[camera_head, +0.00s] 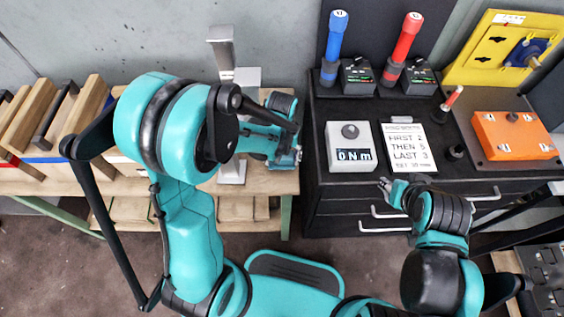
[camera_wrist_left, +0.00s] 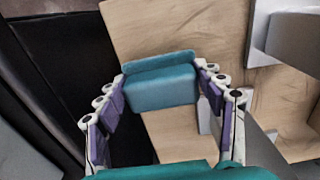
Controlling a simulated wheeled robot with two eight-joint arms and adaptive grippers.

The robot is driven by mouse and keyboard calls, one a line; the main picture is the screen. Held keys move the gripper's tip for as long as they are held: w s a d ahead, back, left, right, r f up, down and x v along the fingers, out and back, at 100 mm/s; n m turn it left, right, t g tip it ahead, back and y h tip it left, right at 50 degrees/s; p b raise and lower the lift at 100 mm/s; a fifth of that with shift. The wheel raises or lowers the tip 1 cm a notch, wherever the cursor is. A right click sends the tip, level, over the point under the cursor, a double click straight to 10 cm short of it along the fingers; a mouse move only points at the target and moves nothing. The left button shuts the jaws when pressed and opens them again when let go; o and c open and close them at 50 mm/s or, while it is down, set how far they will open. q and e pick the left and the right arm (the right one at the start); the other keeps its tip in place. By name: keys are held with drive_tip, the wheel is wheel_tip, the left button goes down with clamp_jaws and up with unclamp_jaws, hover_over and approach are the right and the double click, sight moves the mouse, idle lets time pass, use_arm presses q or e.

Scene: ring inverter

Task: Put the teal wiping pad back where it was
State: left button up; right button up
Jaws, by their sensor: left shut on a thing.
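The teal wiping pad (camera_wrist_left: 160,84) is between the fingers of my left gripper (camera_wrist_left: 160,92) in the left wrist view. The fingers close on its two ends. In the head view my left gripper (camera_head: 286,158) is over the right end of the wooden bench (camera_head: 262,184), and its own arm hides most of it. A blue-teal bit of the pad (camera_head: 290,160) shows there. I cannot tell whether the pad touches the wood. My right gripper (camera_head: 388,186) is in front of the black cabinet, empty as far as I see; its finger gap is unclear.
A grey metal stand (camera_head: 232,172) rises on the bench just left of the left gripper. A dark gap separates bench and black cabinet (camera_head: 330,196). The cabinet holds a torque display (camera_head: 350,146), a sign (camera_head: 408,148), blue and red handled tools and an orange block (camera_head: 514,136).

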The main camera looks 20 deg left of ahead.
use_arm(q)
drive_tip(key=shift+f, duration=0.65)
use_arm(e)
drive_tip(key=shift+f, duration=0.35)
use_arm(q)
drive_tip(key=shift+f, duration=0.15)
drive_tip(key=o, duration=1.2)
use_arm(e)
drive_tip(key=shift+f, duration=0.15)
use_arm(q)
wheel_tip(320, 180, up, 12)
drive_tip(key=p, duration=0.5)
drive_tip(key=shift+r, duration=0.2)
use_arm(e)
wheel_tip(320, 180, up, 5)
drive_tip(key=shift+r, duration=0.15)
use_arm(q)
drive_tip(key=shift+f, duration=0.1)
